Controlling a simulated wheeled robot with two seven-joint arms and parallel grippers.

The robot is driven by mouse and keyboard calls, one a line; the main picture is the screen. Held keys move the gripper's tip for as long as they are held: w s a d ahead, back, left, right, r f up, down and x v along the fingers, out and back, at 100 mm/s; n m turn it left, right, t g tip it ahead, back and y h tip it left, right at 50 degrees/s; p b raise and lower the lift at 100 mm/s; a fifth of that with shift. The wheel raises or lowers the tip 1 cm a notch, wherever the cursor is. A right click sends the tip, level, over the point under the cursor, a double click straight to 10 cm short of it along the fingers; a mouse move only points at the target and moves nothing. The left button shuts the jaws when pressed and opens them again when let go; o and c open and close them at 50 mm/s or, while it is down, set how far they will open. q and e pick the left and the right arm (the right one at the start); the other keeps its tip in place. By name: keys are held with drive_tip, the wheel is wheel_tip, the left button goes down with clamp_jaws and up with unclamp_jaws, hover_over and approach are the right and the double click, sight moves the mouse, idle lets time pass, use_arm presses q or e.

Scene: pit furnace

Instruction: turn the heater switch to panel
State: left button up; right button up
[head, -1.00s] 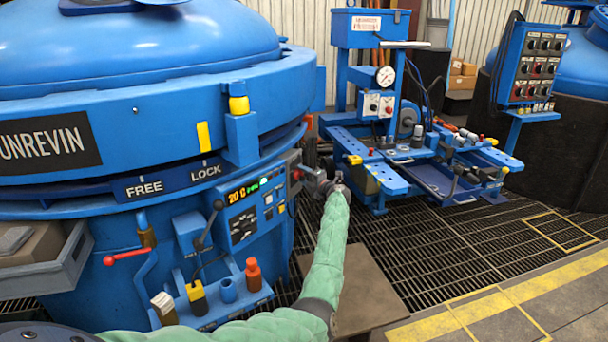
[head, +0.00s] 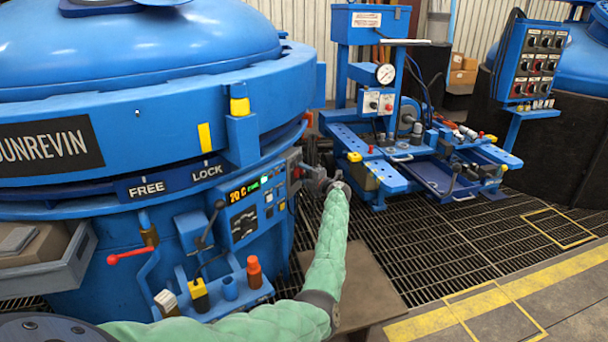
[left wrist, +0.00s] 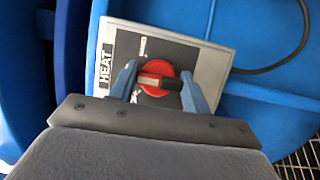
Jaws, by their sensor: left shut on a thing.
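The heater switch (left wrist: 157,79) is a red round knob with a dark handle bar, on a grey panel labelled HEAT (left wrist: 205,58) in the left wrist view. The handle lies about crosswise in that view. My left gripper (left wrist: 158,85) is shut on the knob, with one blue finger at each side of it. The panel's smaller markings are too small to read. My right gripper is not in view.
A blue lock ring with FREE and LOCK marks (head: 175,183) runs above the display. A red-tipped lever (head: 128,256) and a shelf with bottles (head: 228,290) are on the furnace's front. A blue workbench (head: 400,160) stands behind, with open grating floor (head: 450,235) before it.

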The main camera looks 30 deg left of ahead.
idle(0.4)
use_arm(q)
drive_tip(key=o, duration=1)
drive_tip(key=shift+c, duration=0.2)
drive_tip(key=shift+d, duration=0.1)
